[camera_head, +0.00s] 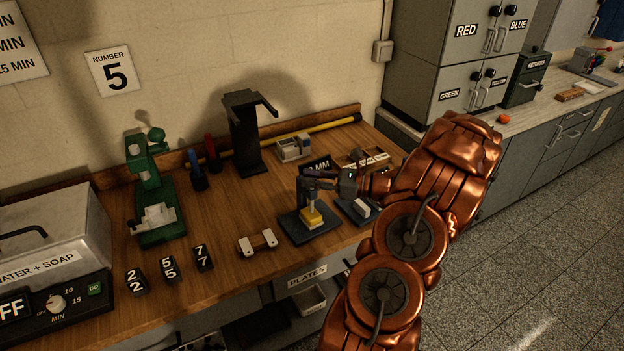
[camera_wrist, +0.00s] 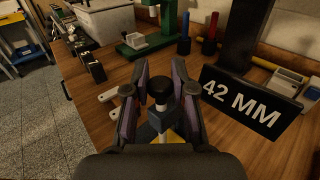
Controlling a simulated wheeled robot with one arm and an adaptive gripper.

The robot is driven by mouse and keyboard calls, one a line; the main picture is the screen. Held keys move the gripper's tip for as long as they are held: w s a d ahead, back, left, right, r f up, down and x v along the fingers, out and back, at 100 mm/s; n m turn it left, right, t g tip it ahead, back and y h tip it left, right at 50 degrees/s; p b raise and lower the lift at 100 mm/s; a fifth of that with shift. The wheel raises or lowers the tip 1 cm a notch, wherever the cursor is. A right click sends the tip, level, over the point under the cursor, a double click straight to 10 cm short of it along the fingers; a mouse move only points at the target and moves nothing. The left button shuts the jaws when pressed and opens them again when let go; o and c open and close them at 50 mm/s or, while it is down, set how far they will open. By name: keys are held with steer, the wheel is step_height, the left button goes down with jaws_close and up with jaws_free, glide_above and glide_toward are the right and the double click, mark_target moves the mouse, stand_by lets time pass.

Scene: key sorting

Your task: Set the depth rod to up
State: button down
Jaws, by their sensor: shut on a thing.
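The depth rod shows in the wrist view as a silver rod with a round black knob (camera_wrist: 159,87) at its top. It stands on a small gauge with a dark base plate (camera_head: 293,228) and a yellow block (camera_head: 311,217) in the head view. My gripper (camera_head: 318,180) is over the gauge, reaching in from the right. In the wrist view my gripper (camera_wrist: 160,97) has its two fingers on either side of the rod's knob, shut on it. The lower rod is partly hidden by my fingers and palm.
A black sign reading 42 MM (camera_wrist: 241,101) stands close to the right of my fingers. A black stand (camera_head: 243,130) and green machine (camera_head: 152,195) are further back. A pale two-ended piece (camera_head: 258,243) lies left of the gauge. Number blocks (camera_head: 169,269) sit near the front edge.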

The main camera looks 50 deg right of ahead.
step_height(320, 180, up, 3)
steer(key=shift+r+p, duration=0.15)
steer(key=shift+p, duration=0.35)
steer(key=c, duration=1)
jaws_free()
steer(key=v, duration=1.2)
steer(key=shift+a, duration=0.1)
